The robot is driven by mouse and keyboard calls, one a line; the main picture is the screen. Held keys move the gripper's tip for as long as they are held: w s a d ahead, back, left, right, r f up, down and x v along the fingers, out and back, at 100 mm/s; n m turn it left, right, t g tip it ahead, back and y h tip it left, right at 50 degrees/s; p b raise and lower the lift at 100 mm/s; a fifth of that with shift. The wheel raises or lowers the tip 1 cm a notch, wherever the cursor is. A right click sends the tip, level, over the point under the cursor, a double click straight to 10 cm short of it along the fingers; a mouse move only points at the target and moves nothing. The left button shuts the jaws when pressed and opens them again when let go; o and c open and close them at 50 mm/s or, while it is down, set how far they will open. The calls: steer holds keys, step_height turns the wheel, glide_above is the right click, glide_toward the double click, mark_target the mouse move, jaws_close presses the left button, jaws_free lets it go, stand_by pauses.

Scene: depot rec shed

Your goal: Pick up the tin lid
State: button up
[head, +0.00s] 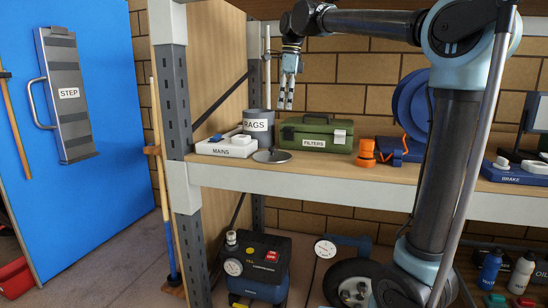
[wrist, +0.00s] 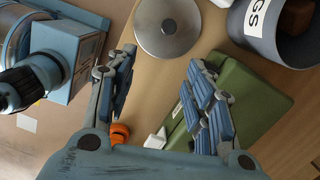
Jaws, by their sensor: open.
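The rags bin (head: 265,121), the green filters box (head: 318,122) and the white mains block (head: 226,149) crowd around the lid. A grey upright post (head: 176,110) bounds the shelf's left end.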

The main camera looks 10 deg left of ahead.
steer(key=a, duration=0.2)
glide_above(272, 148)
steer(key=shift+m, duration=0.4)
steer(key=f, duration=1.1)
steer(key=shift+w+d, duration=0.15)
steer(key=shift+d, duration=0.25)
steer(key=shift+w+a+f, duration=0.1)
steer(key=shift+a+f, duration=0.05)
steer(key=shift+f, duration=1.2)
steer(key=shift+a+f, duration=0.15)
steer(key=shift+f, duration=1.15)
jaws_close()
